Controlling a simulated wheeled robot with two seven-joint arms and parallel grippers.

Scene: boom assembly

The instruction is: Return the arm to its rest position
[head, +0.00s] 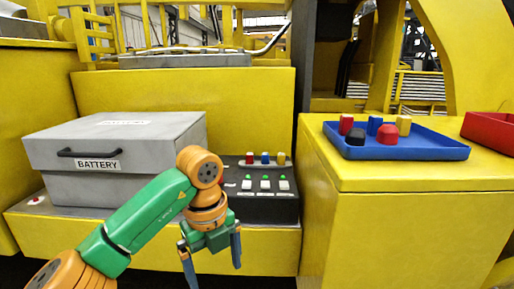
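My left arm (145,215), green and orange, reaches in from the lower left and bends down at its wrist. My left gripper (213,272) hangs from it, pointing down, with its two blue-grey fingers spread apart and nothing seen between them. It is in front of the yellow ledge, below a black control panel (233,207). The panel carries a red, a blue and a yellow piece in a row at its back, with three white switches with green tops in front of them. My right gripper is out of view.
A grey battery box (55,155) with a closed lid and black handle stands behind my arm. A blue tray (420,148) with several coloured pieces sits on the yellow block at right. A red tray (490,132) is at the far right edge. Yellow walls surround the ledge.

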